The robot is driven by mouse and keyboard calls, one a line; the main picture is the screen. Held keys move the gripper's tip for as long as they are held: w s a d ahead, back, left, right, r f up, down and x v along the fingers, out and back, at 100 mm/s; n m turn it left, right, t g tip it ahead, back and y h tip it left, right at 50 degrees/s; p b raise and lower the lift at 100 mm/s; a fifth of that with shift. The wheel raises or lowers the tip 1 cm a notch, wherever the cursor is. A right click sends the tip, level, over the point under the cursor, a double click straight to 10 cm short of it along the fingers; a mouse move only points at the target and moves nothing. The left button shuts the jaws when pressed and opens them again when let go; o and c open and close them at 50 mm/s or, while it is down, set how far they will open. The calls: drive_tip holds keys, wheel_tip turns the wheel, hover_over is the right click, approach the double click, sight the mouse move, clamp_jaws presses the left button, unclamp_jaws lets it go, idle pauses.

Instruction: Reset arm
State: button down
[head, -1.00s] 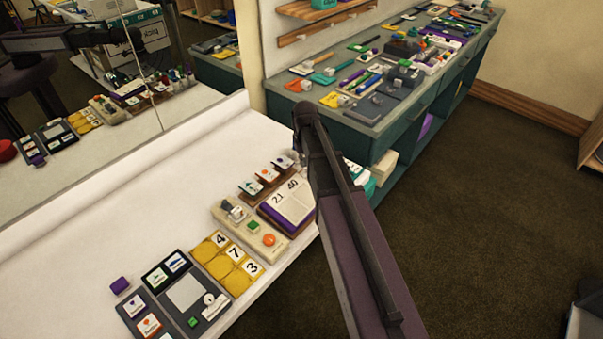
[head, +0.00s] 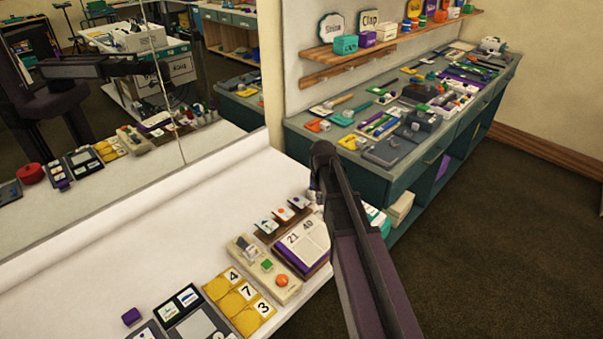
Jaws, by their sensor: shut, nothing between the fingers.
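My arm (head: 365,255) reaches up from the bottom right, over the front edge of the white counter (head: 130,245). My gripper (head: 313,188) is mostly hidden behind the arm's far end; only a small grey part shows at its left side. It is shut and holds nothing. My arm also shows, dark, in the mirror (head: 60,150) at the left.
A teal cabinet (head: 420,185) covered with props stands behind. Dark carpet at right is clear.

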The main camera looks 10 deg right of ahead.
drive_tip(key=s+a+m, duration=0.1)
drive_tip(key=s+a, duration=0.1)
drive_tip(key=s, duration=1.5)
drive_tip(key=shift+a, duration=0.15)
